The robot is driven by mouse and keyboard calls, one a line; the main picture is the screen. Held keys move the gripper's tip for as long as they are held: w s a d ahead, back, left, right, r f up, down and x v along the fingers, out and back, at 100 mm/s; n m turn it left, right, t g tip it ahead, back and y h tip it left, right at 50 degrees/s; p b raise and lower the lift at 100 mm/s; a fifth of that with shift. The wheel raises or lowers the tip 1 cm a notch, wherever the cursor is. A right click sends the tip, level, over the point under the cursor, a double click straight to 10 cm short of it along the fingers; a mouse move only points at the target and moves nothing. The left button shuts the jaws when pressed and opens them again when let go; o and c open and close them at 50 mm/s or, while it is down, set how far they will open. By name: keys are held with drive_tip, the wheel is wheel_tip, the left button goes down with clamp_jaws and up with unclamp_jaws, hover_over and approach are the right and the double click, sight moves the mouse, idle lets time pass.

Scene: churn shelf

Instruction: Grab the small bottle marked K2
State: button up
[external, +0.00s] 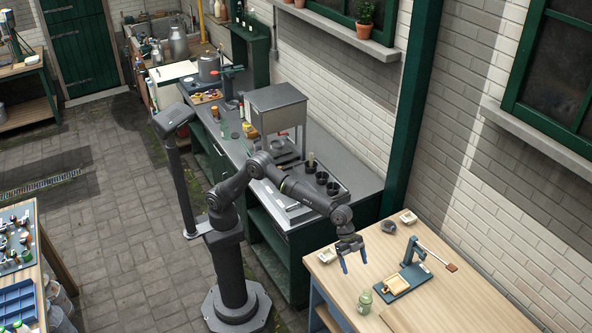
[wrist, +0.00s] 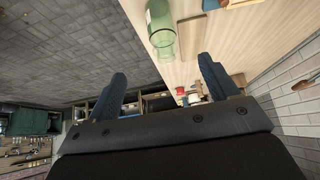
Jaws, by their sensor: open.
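A small green glass bottle (external: 364,302) stands on the light wooden table near its front left edge. A green glass bottle also shows in the wrist view (wrist: 163,38), beyond and between the fingertips. I cannot read a K2 mark on it. My gripper (external: 354,264) hangs over the table, blue fingers apart and empty, behind the bottle and not touching it. In the wrist view the two fingers (wrist: 162,72) are spread wide. Several small bottles (external: 20,240) stand in a rack at the far left; their marks are too small to read.
A teal lever press (external: 404,277) stands right of my gripper on the wooden table (external: 450,305). Small white dishes (external: 327,256) and a dark round item (external: 388,227) lie near the back. A grey bench (external: 350,172) with black cups adjoins on the left.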

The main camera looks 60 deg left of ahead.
sight(364, 298)
drive_tip(key=shift+x, duration=8.6)
drive_tip(key=shift+w+a+f, duration=0.15)
drive_tip(key=shift+a, duration=0.05)
drive_tip(key=c, duration=1.2)
drive_tip(key=shift+o, duration=0.2)
